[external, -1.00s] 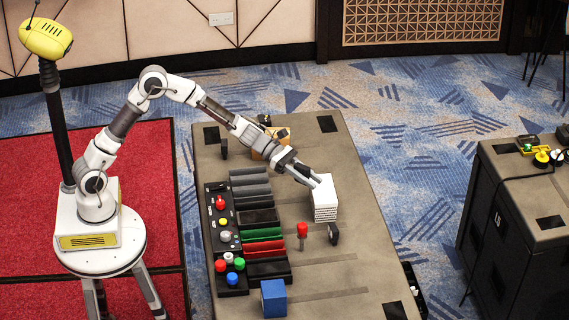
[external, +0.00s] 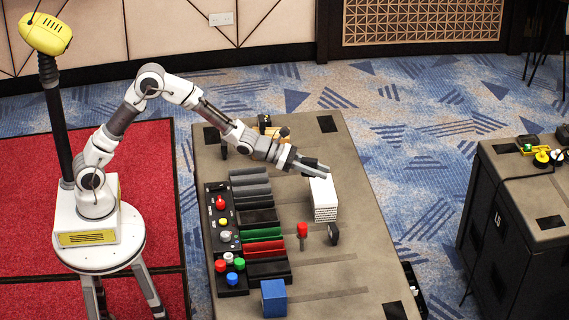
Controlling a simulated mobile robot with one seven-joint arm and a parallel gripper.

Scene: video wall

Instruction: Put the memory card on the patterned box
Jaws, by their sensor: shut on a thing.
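My gripper (external: 318,168) is above the table at the far left edge of a stack of white sheets or cards. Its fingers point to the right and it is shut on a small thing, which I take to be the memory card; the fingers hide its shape. A light orange-brown box (external: 272,131), likely the patterned box, stands at the back left of the table.
The white stack (external: 324,200) stands below my gripper. A black panel with coloured knobs (external: 226,238) and a slotted rack (external: 262,248) line the left side. A red-topped peg (external: 302,230), a small black piece (external: 334,234) and a blue cube (external: 273,298) stand nearer. The table's right side is clear.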

